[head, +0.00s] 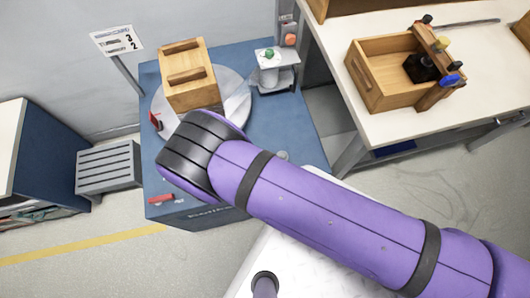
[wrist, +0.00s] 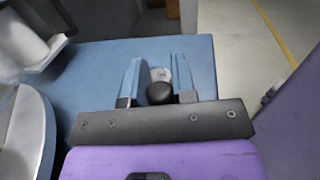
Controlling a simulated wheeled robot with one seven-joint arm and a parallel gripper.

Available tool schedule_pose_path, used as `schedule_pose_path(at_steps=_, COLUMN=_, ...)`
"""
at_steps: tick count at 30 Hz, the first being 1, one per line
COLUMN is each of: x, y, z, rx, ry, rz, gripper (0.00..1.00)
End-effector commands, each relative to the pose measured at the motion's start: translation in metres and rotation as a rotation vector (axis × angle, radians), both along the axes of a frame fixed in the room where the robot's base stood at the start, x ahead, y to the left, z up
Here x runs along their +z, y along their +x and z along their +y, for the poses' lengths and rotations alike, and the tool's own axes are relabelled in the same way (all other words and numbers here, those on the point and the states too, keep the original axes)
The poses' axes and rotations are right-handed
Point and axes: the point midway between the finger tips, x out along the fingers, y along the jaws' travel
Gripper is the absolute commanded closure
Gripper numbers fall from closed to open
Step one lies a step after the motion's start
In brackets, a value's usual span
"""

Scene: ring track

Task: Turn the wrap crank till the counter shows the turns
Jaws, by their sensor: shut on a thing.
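The blue wrap machine (head: 290,115) carries a round pale turntable (head: 233,82) with a wooden crate (head: 187,75) on it. In the wrist view, the fingers of my gripper (wrist: 158,82) stand either side of a black crank knob (wrist: 160,93) and are shut on it. A small silver disc (wrist: 161,74) shows just beyond the knob. My arm hides the gripper and knob in the head view. A white card on a post (head: 117,40) shows a 3 above a 2; whether it is the counter, I cannot tell.
A wrap roll stand (head: 272,75) is at the machine's back right. A white bench (head: 430,110) at right holds an open wooden box (head: 375,85). Red parts (head: 160,199) sit at the machine's left edge.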

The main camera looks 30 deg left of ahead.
Motion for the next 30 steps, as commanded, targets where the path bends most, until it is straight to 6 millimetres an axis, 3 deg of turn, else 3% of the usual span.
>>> schedule_pose_path(at_steps=30, x=0.0, y=0.01, z=0.012, rx=0.001, ry=0.001, rz=-0.003, gripper=1.0)
